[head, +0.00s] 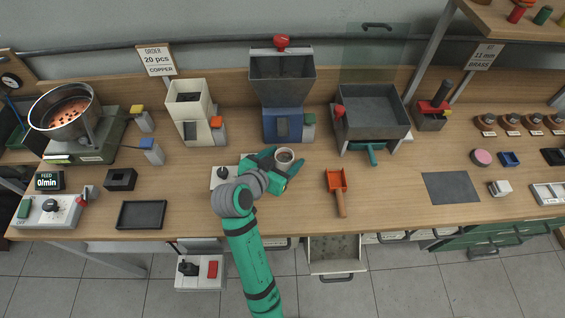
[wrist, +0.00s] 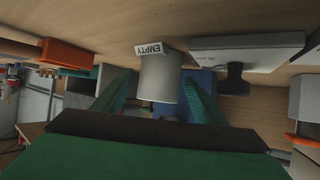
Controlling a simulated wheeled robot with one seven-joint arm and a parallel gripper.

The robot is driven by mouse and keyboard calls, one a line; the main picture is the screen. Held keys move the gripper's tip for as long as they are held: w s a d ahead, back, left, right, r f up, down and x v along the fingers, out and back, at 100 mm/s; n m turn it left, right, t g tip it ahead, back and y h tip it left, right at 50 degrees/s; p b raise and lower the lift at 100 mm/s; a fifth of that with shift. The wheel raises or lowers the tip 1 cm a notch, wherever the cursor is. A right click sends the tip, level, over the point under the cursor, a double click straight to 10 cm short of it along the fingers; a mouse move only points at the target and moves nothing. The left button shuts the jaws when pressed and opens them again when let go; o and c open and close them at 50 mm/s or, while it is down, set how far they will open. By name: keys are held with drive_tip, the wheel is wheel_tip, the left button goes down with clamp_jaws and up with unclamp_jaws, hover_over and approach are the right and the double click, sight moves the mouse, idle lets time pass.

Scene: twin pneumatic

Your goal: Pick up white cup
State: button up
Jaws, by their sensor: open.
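The white cup (head: 285,155) stands on the wooden bench in front of the blue-based hopper, with a dark or brownish inside. In the wrist view it shows as a pale grey-white cylinder (wrist: 160,82) with a label reading EMPTY (wrist: 151,49). My gripper (head: 283,168) is open, with one green finger on each side of the cup. In the wrist view the fingers of my gripper (wrist: 158,98) flank the cup, and a gap shows on at least the left side. I cannot tell whether either finger touches it.
A white device (head: 222,177) with a dark knob sits close left of my gripper. The hopper with a blue base (head: 283,122) stands just behind the cup. An orange scoop (head: 337,188) lies to the right. Bare bench lies between the scoop and the grey mat (head: 451,187).

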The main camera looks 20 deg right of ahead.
sight(288, 154)
drive_tip(key=x, duration=0.3)
drive_tip(key=shift+d+f, duration=0.1)
drive_tip(key=shift+d, duration=0.2)
drive_tip(key=shift+a, duration=0.1)
drive_tip(key=c, duration=1.2)
drive_tip(key=shift+w, duration=0.1)
